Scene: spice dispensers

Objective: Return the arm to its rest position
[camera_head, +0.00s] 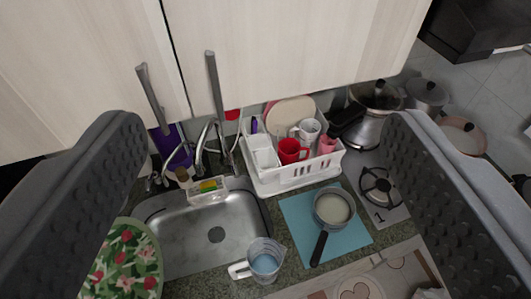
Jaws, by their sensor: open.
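My gripper (262,190) shows as two dark grey, studded fingers at the left and right sides of the head view. They are wide apart with nothing held between them. Past the fingers, and below them, are a sink and counter. My arm itself is not visible beyond the fingers, so its full pose cannot be told.
Pale cupboard doors (290,45) with bar handles fill the top, close to the view. Below are a steel sink (190,240), a measuring jug (264,262), a white dish rack (290,178) with mugs, a saucepan (333,208) on a blue mat (297,222), and a stove burner (379,187).

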